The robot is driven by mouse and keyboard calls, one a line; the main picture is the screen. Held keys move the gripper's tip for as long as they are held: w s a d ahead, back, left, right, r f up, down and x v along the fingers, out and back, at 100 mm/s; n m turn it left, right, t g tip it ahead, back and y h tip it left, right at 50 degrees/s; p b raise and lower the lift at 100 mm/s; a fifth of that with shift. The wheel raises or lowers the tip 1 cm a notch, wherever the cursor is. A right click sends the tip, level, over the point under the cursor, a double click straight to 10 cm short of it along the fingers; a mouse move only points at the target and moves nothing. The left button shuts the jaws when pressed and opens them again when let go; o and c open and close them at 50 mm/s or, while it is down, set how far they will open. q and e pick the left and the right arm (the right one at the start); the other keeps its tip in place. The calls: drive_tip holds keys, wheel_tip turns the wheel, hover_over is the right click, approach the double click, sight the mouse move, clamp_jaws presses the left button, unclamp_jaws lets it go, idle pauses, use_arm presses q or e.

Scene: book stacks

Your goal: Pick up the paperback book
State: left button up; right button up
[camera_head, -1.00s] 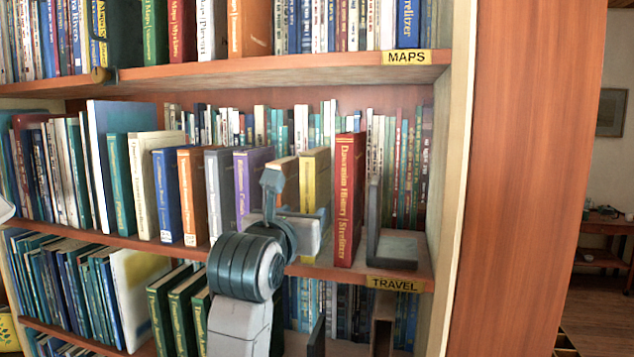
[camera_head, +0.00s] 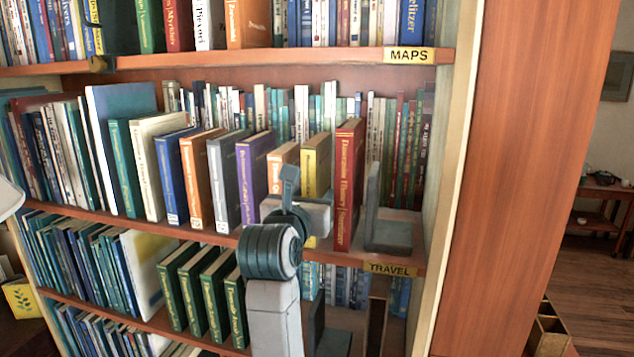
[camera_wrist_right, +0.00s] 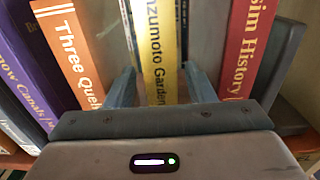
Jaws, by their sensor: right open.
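A yellow book (camera_head: 316,163) stands upright on the TRAVEL shelf, between an orange book (camera_head: 282,158) and a red book (camera_head: 348,170). My right gripper (camera_head: 308,194) is at its lower spine and partly hides it. In the right wrist view the yellow book (camera_wrist_right: 160,45) stands between the two open fingers of the right gripper (camera_wrist_right: 160,88), one finger on each side. I cannot tell whether the fingers touch it. Which book is the paperback is not marked. My left gripper is not in view.
The orange book (camera_wrist_right: 70,50) and red book (camera_wrist_right: 245,50) flank the fingers closely. A grey bookend (camera_head: 388,232) stands right of the red book. The TRAVEL shelf edge (camera_head: 130,224) runs below, the MAPS shelf (camera_head: 280,56) above. Several green books (camera_head: 205,290) stand on the lower shelf.

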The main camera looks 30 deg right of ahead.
drive_tip(key=shift+x, duration=1.4)
drive_tip(key=shift+s, duration=0.1)
drive_tip(key=shift+c, duration=0.7)
clamp_jaws()
